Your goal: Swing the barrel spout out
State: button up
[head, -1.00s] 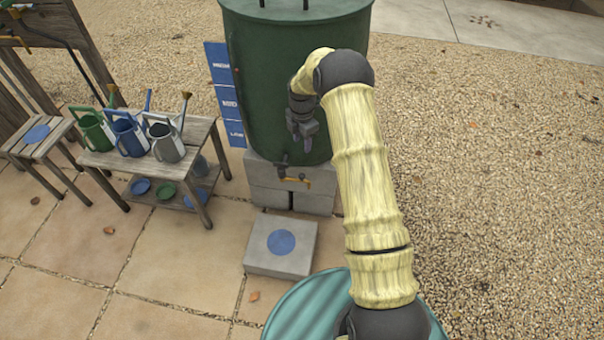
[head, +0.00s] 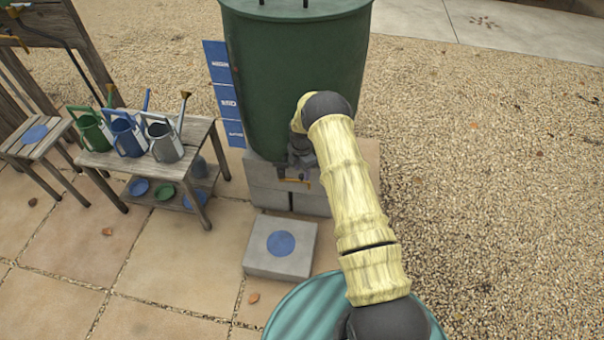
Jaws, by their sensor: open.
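The green barrel (head: 290,80) stands on grey blocks at the top centre of the head view. Its spout (head: 303,181), with a yellow-orange part, sticks out low on the barrel's front, above the blocks. My gripper (head: 300,162) is at the spout, in front of the barrel's lower edge, and partly covers it. The jaws are open. I cannot tell whether they touch the spout or lie around it.
A grey slab (head: 281,247) with a blue disc lies on the paving below the spout. A wooden bench (head: 185,172) with several watering cans stands at left, beside a small wooden stool (head: 30,145). Blue level signs (head: 225,90) stand left of the barrel. Gravel at right is clear.

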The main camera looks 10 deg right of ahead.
notch_tip(320, 180, down, 2)
grip_shut()
dwell(0.4)
